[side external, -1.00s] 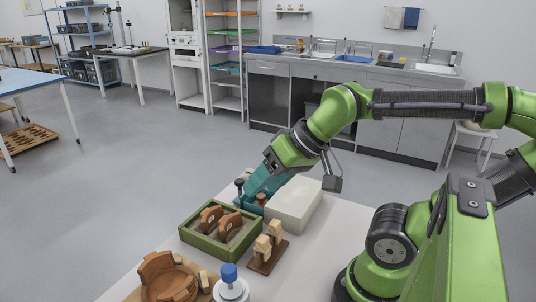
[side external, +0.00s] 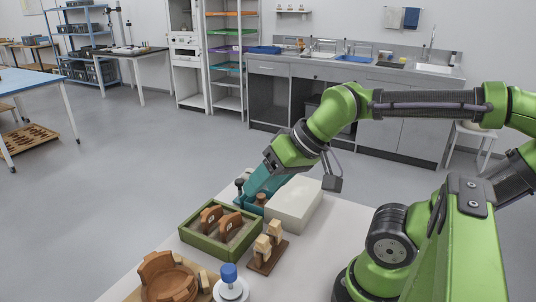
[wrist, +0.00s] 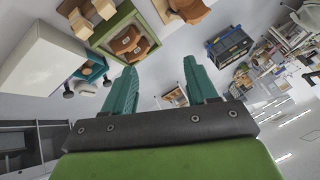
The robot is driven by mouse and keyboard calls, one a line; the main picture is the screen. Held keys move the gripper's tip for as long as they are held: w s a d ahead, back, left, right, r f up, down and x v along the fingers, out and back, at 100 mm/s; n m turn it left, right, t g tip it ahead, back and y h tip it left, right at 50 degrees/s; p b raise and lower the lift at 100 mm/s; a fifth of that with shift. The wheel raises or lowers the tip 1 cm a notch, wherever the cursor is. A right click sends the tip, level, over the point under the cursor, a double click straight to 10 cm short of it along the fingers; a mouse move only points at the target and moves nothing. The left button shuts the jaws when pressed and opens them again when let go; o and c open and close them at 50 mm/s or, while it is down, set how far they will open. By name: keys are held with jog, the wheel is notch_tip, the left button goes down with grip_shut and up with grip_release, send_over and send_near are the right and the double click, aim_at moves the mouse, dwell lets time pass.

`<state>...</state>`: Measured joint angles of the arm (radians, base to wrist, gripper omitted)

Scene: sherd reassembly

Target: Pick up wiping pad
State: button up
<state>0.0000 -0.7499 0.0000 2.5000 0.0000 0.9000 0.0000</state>
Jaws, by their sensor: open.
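My gripper (side external: 254,194) has teal fingers and points down and left at the far end of the table, beside the white box and behind the green tray. In the wrist view my gripper (wrist: 160,70) is open, with nothing between its fingers. I cannot make out a wiping pad for certain in either view. Small upright knobbed items, one dark (side external: 240,183) and one brown (side external: 261,199), stand close to the fingers and partly hide that area.
A green tray (side external: 190,239) holds brown sherds (side external: 230,222). A white box (side external: 295,207) stands to its right. In front are a wooden stand with pale blocks (side external: 268,250), a blue-topped item (side external: 229,273) and a brown partial vessel (side external: 167,278). Open floor lies beyond the table.

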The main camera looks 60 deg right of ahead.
aim_at(261, 195)
jog(key=shift+c, duration=1.4)
jog(key=w+d+f+n+g+h, duration=0.1)
jog(key=w+d+f+n, duration=0.2)
jog(key=d, duration=0.8)
jog(key=w+d+f+n+g, duration=0.2)
jog(key=w+d+f+n, duration=0.15)
jog(key=d, duration=0.75)
jog(key=shift+t, duration=0.3)
jog(key=x, duration=1.5)
jog(key=shift+w+d+f, duration=0.2)
jog(key=shift+w+f, duration=0.05)
jog(key=shift+f, duration=0.1)
